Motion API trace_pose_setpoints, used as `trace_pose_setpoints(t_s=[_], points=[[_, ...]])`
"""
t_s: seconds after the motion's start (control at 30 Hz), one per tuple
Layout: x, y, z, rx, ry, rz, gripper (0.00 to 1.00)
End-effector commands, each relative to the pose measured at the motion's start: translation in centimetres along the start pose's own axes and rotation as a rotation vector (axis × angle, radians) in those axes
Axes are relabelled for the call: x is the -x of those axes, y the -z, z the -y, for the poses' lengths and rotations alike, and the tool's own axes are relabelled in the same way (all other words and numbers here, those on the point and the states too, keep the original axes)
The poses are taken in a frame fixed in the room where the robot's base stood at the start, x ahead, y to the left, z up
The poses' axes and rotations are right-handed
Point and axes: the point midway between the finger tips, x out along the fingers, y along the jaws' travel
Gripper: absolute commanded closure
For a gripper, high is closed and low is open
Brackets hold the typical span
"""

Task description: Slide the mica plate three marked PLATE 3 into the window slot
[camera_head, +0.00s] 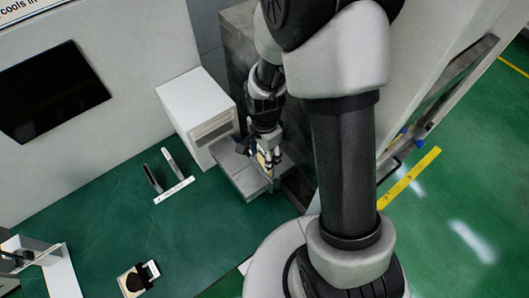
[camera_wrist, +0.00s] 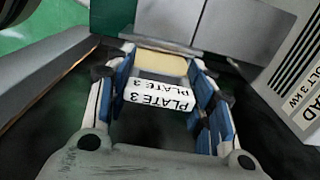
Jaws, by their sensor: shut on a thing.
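My gripper (camera_head: 268,153) is at the grey block in the head view, pointing down. In the wrist view my gripper (camera_wrist: 160,72) has its blue-padded fingers on both sides of the mica plate three (camera_wrist: 160,64), a pale yellow piece with a white tag reading PLATE 3. The plate is held between the fingers. Its pale edge also shows small in the head view (camera_head: 264,160). Grey block faces (camera_wrist: 215,25) lie just beyond the plate in the wrist view. The window slot cannot be made out, and I cannot tell whether the plate touches the block.
A white box (camera_head: 197,108) stands left of the grey block (camera_head: 246,178). A tagged piece with a dark patch (camera_head: 133,281) lies near the front. The green bench between is clear (camera_head: 100,215).

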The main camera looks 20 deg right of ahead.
Motion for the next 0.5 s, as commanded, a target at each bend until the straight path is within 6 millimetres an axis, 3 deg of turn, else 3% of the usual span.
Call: trace_pose_setpoints(t_s=[0.5], points=[[-1.12,0.0,0.01,0.0,0.0,0.0,0.89]])
